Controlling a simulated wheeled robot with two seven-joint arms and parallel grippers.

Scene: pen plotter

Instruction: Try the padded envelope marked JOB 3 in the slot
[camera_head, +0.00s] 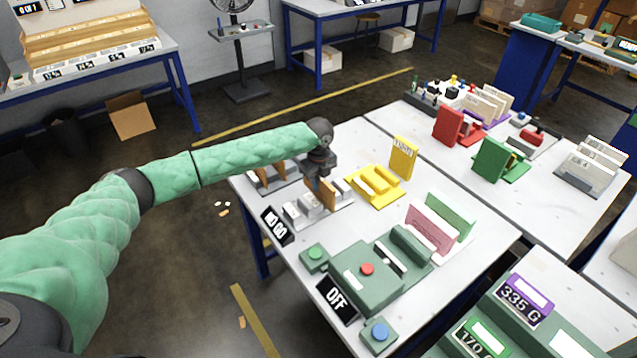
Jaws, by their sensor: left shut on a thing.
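My left gripper (318,172) points down over the left part of the near table and is shut on a tan padded envelope (321,194). The envelope is upright; its lower part is at a grey rack with white labels (303,208). I cannot tell whether it stands in the rack or is just above it, and no JOB 3 marking is readable. A green machine (362,278) with a red button has a narrow light slot (391,259) in its top. I cannot tell which slot the task means. My right gripper is not in view.
A dark holder with tan envelopes (264,178) stands left of the gripper. A yellow stand (376,186) and pink and green boards (432,232) stand to the right. A NO GO sign (277,226) and an OFF sign (337,298) line the front edge.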

